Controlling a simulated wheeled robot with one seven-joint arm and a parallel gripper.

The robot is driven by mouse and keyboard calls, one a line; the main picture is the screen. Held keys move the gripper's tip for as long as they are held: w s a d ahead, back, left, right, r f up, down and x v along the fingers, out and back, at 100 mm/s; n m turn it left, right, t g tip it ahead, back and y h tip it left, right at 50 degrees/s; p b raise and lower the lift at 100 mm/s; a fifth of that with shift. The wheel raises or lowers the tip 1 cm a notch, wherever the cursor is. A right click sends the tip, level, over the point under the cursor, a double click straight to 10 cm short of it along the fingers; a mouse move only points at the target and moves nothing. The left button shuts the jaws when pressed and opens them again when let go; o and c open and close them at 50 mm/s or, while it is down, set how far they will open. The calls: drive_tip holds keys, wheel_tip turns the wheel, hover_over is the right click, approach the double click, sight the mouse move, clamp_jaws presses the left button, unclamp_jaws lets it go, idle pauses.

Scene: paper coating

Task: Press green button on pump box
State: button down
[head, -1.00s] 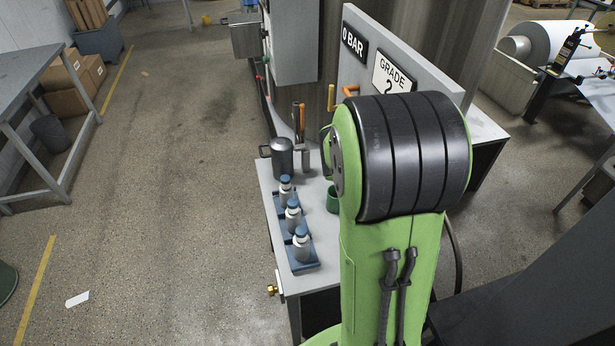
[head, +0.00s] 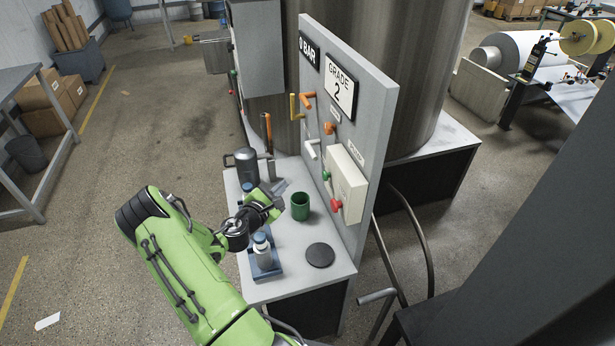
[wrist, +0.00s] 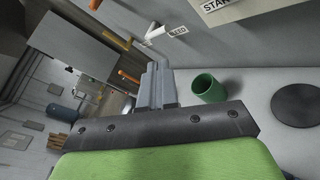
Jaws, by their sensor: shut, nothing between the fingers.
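The pump box (head: 346,181) is a pale box on the grey upright panel in the head view. A green button (head: 327,175) sits at its upper left and a red button (head: 337,204) below it. My gripper (head: 283,186) is shut and empty, above the bench and left of the pump box, apart from it. In the wrist view the shut fingers (wrist: 157,84) point toward the panel. The edge of a white label starting "STAR" (wrist: 215,5) shows at the top there; the green button does not show in that view.
A green cup (head: 300,207) stands on the bench close to my gripper, and a dark disc (head: 320,255) lies nearer. A grey canister (head: 246,165) and a bottle in a blue tray (head: 263,252) stand at left. Orange and white valve handles (head: 312,149) stick out from the panel.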

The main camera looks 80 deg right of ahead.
drive_tip(key=s+d+p, duration=0.1)
drive_tip(key=s+d, duration=0.3)
drive_tip(key=s, duration=0.3)
drive_tip(key=shift+s+d, duration=0.25)
drive_tip(key=shift+s, duration=0.1)
idle(1.9)
drive_tip(key=shift+s+d, duration=0.25)
drive_tip(key=shift+s, duration=0.15)
drive_tip(key=shift+s+d, duration=0.2)
drive_tip(key=shift+s, duration=0.2)
idle(0.7)
drive_tip(key=shift+w+a, duration=0.45)
drive_tip(key=shift+w, duration=0.35)
drive_tip(key=shift+w+a+b, duration=0.15)
drive_tip(key=shift+w+a, duration=0.3)
drive_tip(key=shift+w, duration=0.25)
drive_tip(key=shift+w+a+b, duration=0.15)
drive_tip(key=shift+w+a, duration=0.25)
drive_tip(key=shift+w, duration=0.35)
drive_tip(key=shift+w+a+b, duration=0.15)
drive_tip(key=shift+w+a, duration=0.3)
drive_tip(key=shift+w, duration=0.25)
